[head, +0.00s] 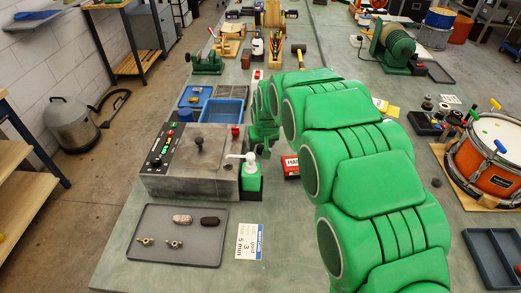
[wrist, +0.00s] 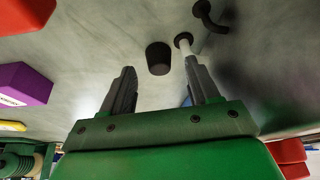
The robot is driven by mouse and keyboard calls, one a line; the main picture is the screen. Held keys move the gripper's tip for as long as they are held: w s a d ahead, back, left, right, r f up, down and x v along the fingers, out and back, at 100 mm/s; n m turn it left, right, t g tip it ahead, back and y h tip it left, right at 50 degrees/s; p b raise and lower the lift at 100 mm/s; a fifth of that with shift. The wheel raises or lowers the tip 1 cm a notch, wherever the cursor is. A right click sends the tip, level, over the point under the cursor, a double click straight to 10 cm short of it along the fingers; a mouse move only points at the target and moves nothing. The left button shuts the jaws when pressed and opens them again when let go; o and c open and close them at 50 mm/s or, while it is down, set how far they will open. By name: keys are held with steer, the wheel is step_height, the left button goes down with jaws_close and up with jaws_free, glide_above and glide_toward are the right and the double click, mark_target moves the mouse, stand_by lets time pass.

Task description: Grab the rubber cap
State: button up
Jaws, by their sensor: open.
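A small black tapered cylinder, which looks like the rubber cap (wrist: 158,56), shows in the wrist view on the grey-green surface. My gripper (wrist: 160,68) is open, its two dark fingers apart and nothing held between them. In the picture the cap is just beyond the fingertips, roughly centred between them. How far it is from the fingers is hard to tell. In the head view my green arm hides the gripper, and I cannot pick out this cap there.
A pale rod with a black ring-like end (wrist: 184,42) lies close to the right finger, beside a black hooked piece (wrist: 207,17). A purple block (wrist: 22,83) and a red block (wrist: 25,12) are at the left. In the head view, a tray (head: 180,250) and drum (head: 490,160) flank my arm.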

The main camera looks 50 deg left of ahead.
steer(key=shift+w+a+f, duration=0.15)
steer(key=shift+a+f, duration=0.15)
steer(key=shift+f, duration=0.35)
steer(key=c, duration=1.1)
